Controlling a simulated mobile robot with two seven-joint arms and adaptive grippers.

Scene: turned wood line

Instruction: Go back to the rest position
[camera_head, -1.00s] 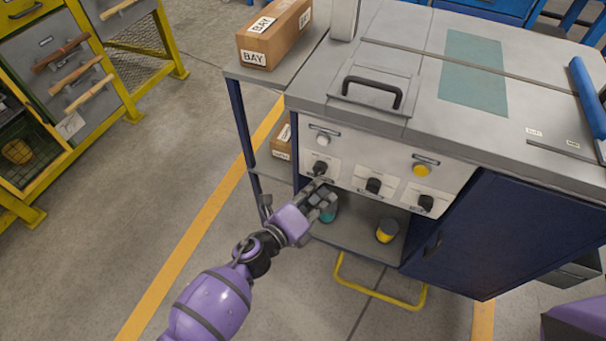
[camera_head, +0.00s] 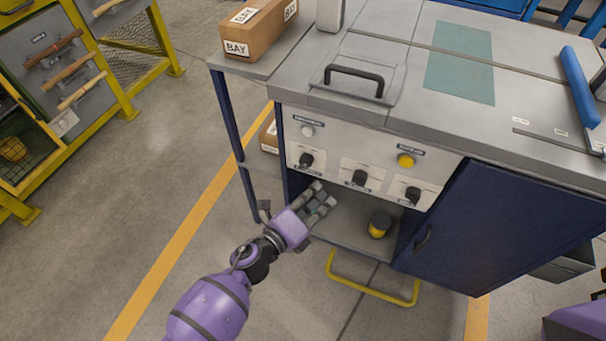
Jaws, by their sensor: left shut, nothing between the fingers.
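My left gripper (camera_head: 322,198) is shut and empty, in front of the open shelf under the control panel (camera_head: 335,150) of the grey-topped machine. It is below and a little right of the leftmost black knob (camera_head: 305,160), apart from it. Two more black knobs, the middle one (camera_head: 359,178) and the right one (camera_head: 412,194), sit on the panel. Something teal on the shelf is mostly hidden behind my left fingers. A purple part of my right arm shows at the lower right corner; its gripper is out of view.
A yellow and dark can (camera_head: 379,225) stands on the shelf. A yellow rail (camera_head: 372,290) sticks out low in front. A cardboard box (camera_head: 258,30) rests on the side shelf. A yellow rack (camera_head: 120,95) stands at left. The floor between rack and machine is clear.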

